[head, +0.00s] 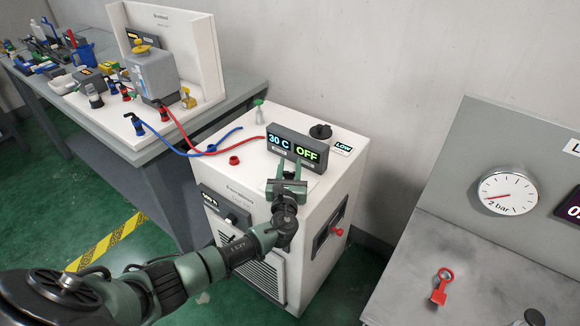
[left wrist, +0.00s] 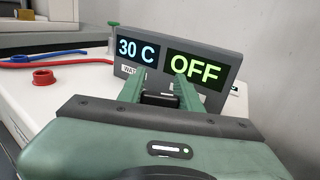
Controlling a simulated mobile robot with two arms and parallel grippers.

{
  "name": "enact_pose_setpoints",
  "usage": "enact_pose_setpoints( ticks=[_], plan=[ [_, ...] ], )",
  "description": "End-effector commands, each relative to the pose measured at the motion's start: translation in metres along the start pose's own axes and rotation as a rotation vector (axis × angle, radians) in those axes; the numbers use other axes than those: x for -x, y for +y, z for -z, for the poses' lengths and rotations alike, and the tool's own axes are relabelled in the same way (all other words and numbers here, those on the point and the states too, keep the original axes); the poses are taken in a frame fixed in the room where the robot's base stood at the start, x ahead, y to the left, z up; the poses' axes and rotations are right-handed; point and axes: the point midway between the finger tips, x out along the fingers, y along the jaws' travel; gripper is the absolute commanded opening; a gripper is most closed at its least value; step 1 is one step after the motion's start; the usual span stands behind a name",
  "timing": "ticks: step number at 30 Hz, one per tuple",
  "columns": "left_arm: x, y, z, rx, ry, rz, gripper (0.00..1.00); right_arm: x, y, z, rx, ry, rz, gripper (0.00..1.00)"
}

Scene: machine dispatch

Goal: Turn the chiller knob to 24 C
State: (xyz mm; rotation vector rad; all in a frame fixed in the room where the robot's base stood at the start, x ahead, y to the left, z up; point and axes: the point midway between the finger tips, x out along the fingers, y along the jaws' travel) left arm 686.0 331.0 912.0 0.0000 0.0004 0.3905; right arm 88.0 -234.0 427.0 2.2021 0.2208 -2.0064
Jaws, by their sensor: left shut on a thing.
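The white chiller (head: 262,170) stands on the floor in the middle of the head view. Its grey display box (head: 283,159) reads 30 C and OFF; the left wrist view shows the same display (left wrist: 185,62). My left gripper (head: 288,185) is at the chiller's top front, just before the display. In the left wrist view its two green fingers (left wrist: 175,92) are on either side of a small black knob (left wrist: 160,99), shut on it. The knob is mostly hidden by the gripper in the head view. My right gripper is not in view.
A black cap (head: 320,131) and a LOW readout (head: 343,148) are behind the display. Blue and red hoses (head: 190,143) run to the left bench. A red ring (head: 234,160) lies on the chiller top. A gauge panel (head: 508,192) stands to the right.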

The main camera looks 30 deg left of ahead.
Motion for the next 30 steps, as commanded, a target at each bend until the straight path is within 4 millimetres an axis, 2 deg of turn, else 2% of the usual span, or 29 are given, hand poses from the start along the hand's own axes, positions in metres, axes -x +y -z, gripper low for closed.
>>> enact_pose_setpoints(
  ticks=[8,14,23,30],
  plan=[
    [0.0,0.001,0.001,0.005,0.001,-0.095,0.0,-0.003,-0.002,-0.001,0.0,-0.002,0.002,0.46],
    [0.001,0.004,0.002,0.006,0.001,-0.248,0.0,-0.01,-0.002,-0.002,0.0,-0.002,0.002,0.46],
    [0.003,0.011,0.005,0.005,0.001,-0.532,0.0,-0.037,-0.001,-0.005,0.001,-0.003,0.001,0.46],
    [0.007,0.017,0.006,0.004,0.0,-0.746,0.0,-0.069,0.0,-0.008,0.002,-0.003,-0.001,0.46]
  ],
)
